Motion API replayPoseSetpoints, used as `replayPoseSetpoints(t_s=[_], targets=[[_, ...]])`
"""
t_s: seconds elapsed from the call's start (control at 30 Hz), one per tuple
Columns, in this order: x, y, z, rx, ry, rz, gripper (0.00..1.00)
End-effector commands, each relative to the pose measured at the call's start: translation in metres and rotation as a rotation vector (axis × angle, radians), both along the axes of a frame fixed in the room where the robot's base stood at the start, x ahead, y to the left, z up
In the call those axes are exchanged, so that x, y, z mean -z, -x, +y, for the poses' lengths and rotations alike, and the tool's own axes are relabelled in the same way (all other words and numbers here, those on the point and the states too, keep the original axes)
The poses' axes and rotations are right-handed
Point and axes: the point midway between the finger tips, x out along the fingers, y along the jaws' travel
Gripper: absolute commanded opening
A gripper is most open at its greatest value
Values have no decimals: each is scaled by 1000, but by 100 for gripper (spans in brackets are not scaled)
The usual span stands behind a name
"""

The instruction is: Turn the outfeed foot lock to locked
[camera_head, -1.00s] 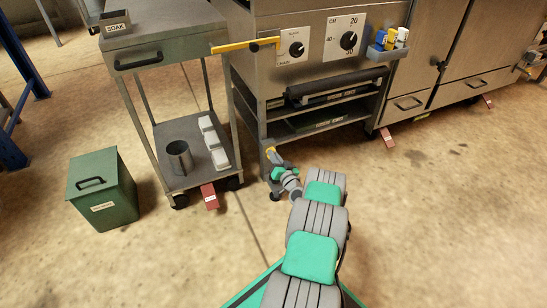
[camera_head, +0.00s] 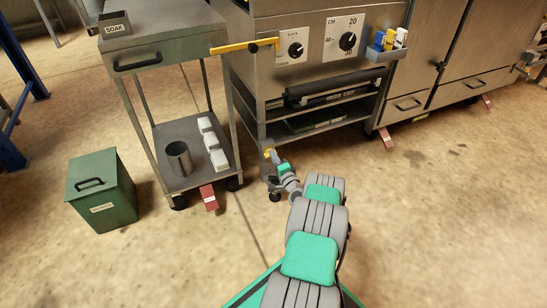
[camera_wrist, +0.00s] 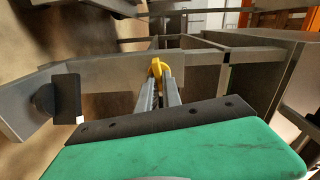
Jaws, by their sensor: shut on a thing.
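A small yellow lever (camera_head: 268,153) sits low on the front left leg of the steel machine. I see no readable label on it, so I cannot tell its lock setting. It also shows in the wrist view (camera_wrist: 157,68), at the tips of my fingers. My gripper (camera_head: 271,160) is shut on this lever, at the end of my arm reaching forward and down. In the wrist view my gripper (camera_wrist: 158,78) has its two grey fingers close together around the yellow piece. The fingers partly hide the lever.
A steel cart (camera_head: 158,140) with a red tagged pedal (camera_head: 208,196) stands left of the machine (camera_head: 262,100). A green bin (camera_head: 102,190) is on the floor at left. Another red pedal (camera_head: 386,138) is under the right cabinet. The floor in front is clear.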

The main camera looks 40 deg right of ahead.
Motion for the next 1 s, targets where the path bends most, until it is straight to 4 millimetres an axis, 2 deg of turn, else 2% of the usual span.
replayPoseSetpoints(t_s=[0.3,0.87,0.9,1.0], targets=[[1,0,0,0,-137,-39,0],[1,0,0,0,-170,-49,0],[1,0,0,0,-170,-49,11],[1,0,0,0,-169,-49,19]])
